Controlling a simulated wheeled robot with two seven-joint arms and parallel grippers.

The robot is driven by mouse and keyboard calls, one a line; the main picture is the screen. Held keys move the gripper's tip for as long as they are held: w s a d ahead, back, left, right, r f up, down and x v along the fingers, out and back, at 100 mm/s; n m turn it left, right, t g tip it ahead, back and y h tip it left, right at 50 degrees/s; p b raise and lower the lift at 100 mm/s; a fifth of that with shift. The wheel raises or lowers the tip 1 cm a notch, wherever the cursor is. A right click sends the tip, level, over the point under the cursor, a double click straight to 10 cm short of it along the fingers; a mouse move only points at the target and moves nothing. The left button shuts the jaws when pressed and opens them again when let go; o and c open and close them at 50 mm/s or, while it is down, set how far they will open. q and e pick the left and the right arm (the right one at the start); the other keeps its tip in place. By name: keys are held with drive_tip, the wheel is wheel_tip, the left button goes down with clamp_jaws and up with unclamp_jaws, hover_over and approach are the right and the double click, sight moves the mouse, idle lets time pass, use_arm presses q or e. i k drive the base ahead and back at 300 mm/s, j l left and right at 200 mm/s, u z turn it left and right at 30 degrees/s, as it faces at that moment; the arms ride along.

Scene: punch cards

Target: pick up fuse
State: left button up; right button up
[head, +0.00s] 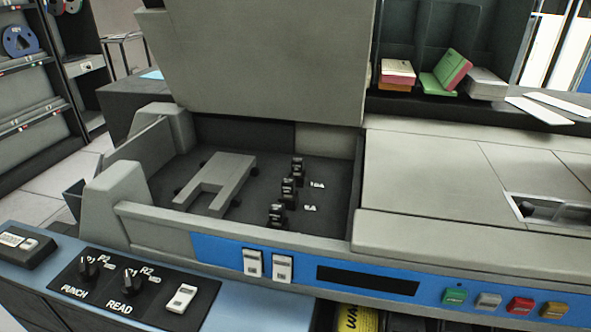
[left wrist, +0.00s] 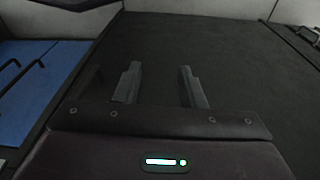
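Several small black fuse-like parts stand in a row in the open bay of the grey card machine in the head view. One stands at the front (head: 277,213), one in the middle (head: 288,190) and one at the back (head: 298,168). White labels beside them read about 10A and 5A. I cannot tell which one is the fuse. My left gripper (left wrist: 160,85) shows in the left wrist view, its two fingers apart and nothing between them, over a dark floor-like surface. It is outside the head view. My right gripper is in neither view.
A grey U-shaped block (head: 228,175) lies in the bay beside the parts. The raised grey lid (head: 270,60) stands behind. The front panel carries knobs (head: 128,281), switches and coloured buttons (head: 519,306). Card stacks (head: 398,72) sit at the back right. A blue surface (left wrist: 50,85) lies left in the wrist view.

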sight(288, 183)
drive_tip(key=k+j+u, duration=0.55)
drive_tip(key=k+j, duration=0.3)
